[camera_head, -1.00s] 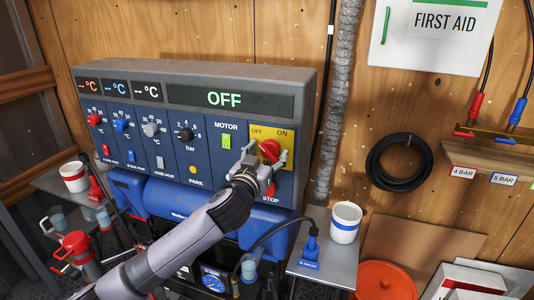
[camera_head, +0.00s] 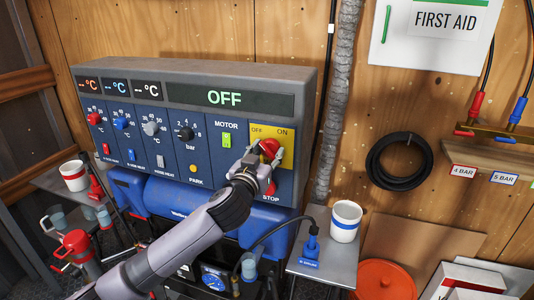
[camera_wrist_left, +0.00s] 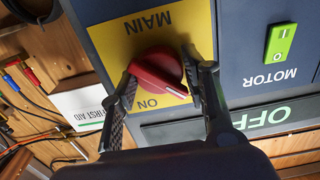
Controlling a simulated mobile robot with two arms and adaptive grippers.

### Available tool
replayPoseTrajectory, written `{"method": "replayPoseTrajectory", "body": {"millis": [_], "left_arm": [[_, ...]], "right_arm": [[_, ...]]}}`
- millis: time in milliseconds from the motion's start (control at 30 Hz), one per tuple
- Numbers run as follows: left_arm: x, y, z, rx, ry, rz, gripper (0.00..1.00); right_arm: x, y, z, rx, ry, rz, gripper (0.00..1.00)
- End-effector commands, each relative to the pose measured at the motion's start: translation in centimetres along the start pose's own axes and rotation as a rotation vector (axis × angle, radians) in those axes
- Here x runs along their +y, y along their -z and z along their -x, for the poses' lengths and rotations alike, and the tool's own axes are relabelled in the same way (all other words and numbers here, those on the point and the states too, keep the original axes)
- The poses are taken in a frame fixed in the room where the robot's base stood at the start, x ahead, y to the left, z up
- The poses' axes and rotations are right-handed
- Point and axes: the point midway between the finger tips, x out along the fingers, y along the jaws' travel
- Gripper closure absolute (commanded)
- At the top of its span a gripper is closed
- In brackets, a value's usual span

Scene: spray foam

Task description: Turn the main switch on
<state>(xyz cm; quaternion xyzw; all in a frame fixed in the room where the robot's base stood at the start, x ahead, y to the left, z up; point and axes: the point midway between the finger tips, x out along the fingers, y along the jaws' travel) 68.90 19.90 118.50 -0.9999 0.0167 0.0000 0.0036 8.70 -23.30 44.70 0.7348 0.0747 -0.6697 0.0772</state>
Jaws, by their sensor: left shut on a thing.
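The main switch is a red rotary knob (camera_head: 269,149) on a yellow plate (camera_head: 287,146) marked OFF and ON, at the right of the control panel. The panel display (camera_head: 225,97) reads OFF. My left gripper (camera_head: 262,160) is at the knob, with its fingers closed on it. In the left wrist view the red knob (camera_wrist_left: 156,72) sits between the two fingers of my left gripper (camera_wrist_left: 163,85), and the view is upside down. The knob's handle lies slanted towards the ON mark. My right gripper is not in view.
The green MOTOR switch (camera_head: 226,140) is left of the yellow plate. A red STOP part (camera_head: 270,188) lies just below my gripper. A shelf (camera_head: 325,264) at the right holds a white and blue cup (camera_head: 345,221) and a blue plug (camera_head: 311,244).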

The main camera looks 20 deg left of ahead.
Motion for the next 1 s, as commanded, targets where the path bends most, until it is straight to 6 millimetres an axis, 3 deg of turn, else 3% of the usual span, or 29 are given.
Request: {"method": "replayPoseTrajectory", "body": {"millis": [367,1000], "left_arm": [[0.1,0.1,0.0,-0.001,-0.001,-0.167,0.85],[0.1,0.1,0.0,-0.003,-0.003,-0.766,0.85]], "right_arm": [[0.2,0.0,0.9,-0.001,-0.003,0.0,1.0],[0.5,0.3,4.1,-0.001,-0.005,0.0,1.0]]}}
